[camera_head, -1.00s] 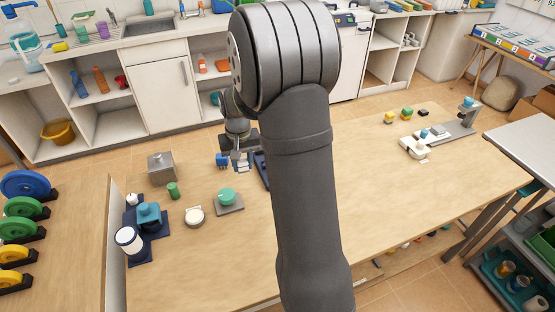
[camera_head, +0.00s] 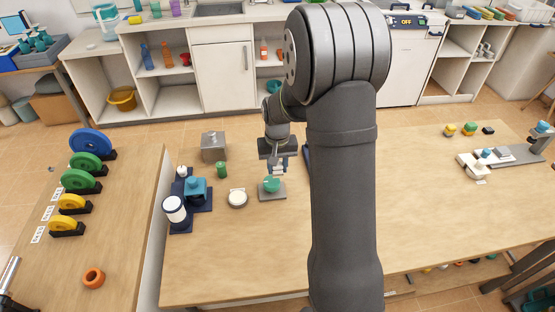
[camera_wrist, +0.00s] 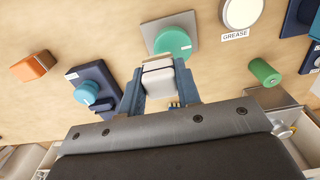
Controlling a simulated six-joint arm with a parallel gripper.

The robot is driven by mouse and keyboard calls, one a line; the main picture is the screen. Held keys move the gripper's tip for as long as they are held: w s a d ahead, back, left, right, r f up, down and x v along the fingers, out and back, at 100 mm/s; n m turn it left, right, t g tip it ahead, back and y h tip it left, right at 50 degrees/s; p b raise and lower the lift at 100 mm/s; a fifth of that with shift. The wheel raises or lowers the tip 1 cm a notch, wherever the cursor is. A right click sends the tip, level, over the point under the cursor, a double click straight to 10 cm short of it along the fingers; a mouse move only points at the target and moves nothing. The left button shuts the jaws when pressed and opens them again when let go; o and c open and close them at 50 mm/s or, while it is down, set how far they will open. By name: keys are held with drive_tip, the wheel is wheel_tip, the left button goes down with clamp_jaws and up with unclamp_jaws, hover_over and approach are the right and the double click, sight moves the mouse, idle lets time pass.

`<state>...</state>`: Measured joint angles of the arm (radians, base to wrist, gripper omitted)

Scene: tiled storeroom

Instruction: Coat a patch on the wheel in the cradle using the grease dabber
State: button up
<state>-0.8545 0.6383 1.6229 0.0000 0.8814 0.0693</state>
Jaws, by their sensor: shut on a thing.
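The wheel (camera_head: 272,184) is a green disc lying on a square grey cradle (camera_head: 276,196). The wrist view shows the wheel (camera_wrist: 173,43) and cradle (camera_wrist: 148,27) just beyond my fingertips. My gripper (camera_head: 279,166) is just behind the wheel and low over it. In the wrist view my gripper (camera_wrist: 158,88) is shut on a pale block with a tan edge, which I take as the grease dabber (camera_wrist: 158,80). The dabber's tan edge appears close to the wheel's rim; I cannot tell whether they touch. The grease tin (camera_head: 237,198), white-topped, also shows in the wrist view (camera_wrist: 240,11).
A blue stand with a teal part (camera_head: 195,189) and a white cylinder (camera_head: 174,209) is at the left. The wrist view shows an orange block (camera_wrist: 34,67) and a teal knob (camera_wrist: 87,92).

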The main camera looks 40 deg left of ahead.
sight(274, 172)
drive_tip(key=shift+f, duration=0.85)
drive_tip(key=shift+s+a+f, duration=0.35)
drive_tip(key=shift+f, duration=0.25)
drive_tip(key=shift+c, duration=0.6)
drive_tip(key=shift+s+a+f, duration=0.1)
drive_tip(key=shift+s+a, duration=0.95)
drive_tip(key=shift+a, duration=0.05)
drive_tip(key=shift+c, duration=0.5)
drive_tip(key=shift+w+d, duration=1.35)
drive_tip(key=shift+d, duration=0.05)
drive_tip(key=shift+w, duration=0.1)
drive_tip(key=shift+r, duration=4.25)
drive_tip(key=shift+d, duration=0.1)
